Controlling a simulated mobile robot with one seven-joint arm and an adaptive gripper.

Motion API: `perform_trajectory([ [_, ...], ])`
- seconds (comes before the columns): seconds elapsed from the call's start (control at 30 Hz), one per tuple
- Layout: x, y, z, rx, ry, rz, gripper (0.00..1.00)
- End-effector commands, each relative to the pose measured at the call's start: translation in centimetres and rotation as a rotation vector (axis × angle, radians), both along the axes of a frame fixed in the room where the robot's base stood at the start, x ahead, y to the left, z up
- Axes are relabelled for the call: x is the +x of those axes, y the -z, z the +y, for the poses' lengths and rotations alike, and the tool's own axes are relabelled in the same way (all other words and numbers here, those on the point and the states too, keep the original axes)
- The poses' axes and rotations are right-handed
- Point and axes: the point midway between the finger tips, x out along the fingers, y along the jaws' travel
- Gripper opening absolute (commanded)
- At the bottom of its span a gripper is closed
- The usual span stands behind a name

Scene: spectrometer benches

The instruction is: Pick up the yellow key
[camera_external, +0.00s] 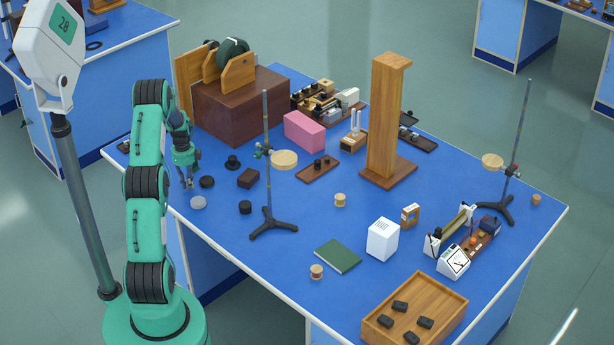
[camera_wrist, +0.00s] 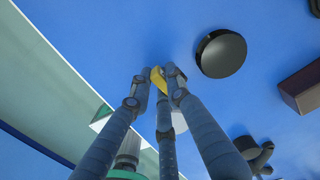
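A small yellow key (camera_wrist: 158,78) shows in the wrist view between the tips of my gripper's three fingers. My gripper (camera_wrist: 157,83) has its fingertips drawn in close around the key and looks shut on it. Parts of the key are hidden by the fingers. In the external view my gripper (camera_external: 187,184) points down at the left edge of the blue bench, low over the top. The key is too small to make out there, and I cannot tell whether it touches the bench.
A pale grey disc (camera_external: 198,202) and a black disc (camera_external: 207,182) lie close to my gripper. A dark block (camera_external: 248,178), another black disc (camera_external: 245,207) and a stand (camera_external: 268,170) are to the right. The bench edge (camera_external: 202,236) is near.

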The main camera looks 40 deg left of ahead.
Motion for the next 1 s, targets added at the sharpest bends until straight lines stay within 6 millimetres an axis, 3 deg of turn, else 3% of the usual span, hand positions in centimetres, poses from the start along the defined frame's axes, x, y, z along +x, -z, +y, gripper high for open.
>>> perform_trajectory([
  [0.47, 0.0, -0.4, 0.0, 0.000, 0.000, 0.000, 0.00],
  [0.8, 0.0, -4.1, 0.0, 0.001, 0.000, -0.001, 0.00],
  [1.0, -2.2, -4.0, -2.2, -0.001, 0.000, 0.001, 0.00],
])
